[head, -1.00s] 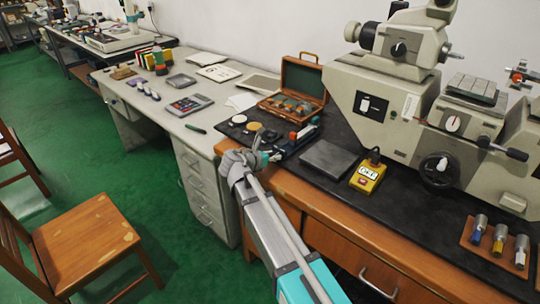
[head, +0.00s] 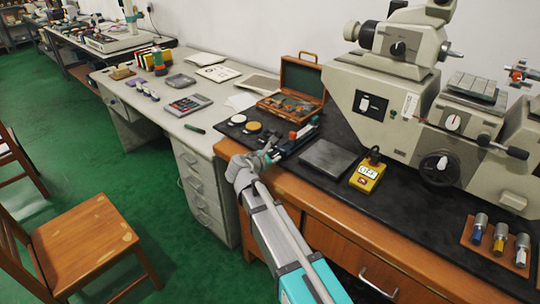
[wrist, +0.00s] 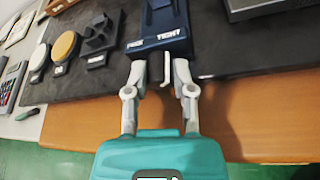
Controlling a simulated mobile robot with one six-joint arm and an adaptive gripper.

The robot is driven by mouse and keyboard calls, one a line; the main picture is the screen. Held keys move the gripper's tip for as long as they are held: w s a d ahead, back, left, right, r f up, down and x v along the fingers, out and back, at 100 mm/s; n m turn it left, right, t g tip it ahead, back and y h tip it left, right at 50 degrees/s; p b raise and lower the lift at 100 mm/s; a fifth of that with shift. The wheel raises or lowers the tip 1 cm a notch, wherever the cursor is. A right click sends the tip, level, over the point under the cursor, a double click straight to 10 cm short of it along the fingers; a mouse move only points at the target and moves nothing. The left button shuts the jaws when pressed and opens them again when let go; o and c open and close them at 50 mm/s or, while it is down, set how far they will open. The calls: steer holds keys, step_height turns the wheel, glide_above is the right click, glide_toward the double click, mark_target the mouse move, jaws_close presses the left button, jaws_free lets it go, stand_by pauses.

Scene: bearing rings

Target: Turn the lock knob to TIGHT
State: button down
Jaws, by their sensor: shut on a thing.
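A dark blue fixture (wrist: 158,22) stands on the black mat at the top middle of the wrist view. Its front edge has white lettering, which reads TIGHT on the right and seems to read FREE on the left. The lock knob's thin pale lever (wrist: 167,70) sticks out below the lettering, between the fingers of my gripper (wrist: 160,72). My gripper is shut on the lock knob, whose gripped part is mostly hidden. In the head view my gripper (head: 268,157) is at the front edge of the bench, by the blue fixture (head: 296,143).
A grey plate (head: 327,157) and a yellow box (head: 367,174) lie right of the fixture. Round white and tan discs (wrist: 66,46) and a dark block (wrist: 100,35) are on its left. An open wooden case (head: 297,88) stands behind, with a large machine at right.

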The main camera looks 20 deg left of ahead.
steer(key=shift+w+a, duration=0.1)
steer(key=shift+a, duration=0.05)
steer(key=shift+c, duration=2.3)
jaws_free()
steer(key=shift+r, duration=0.1)
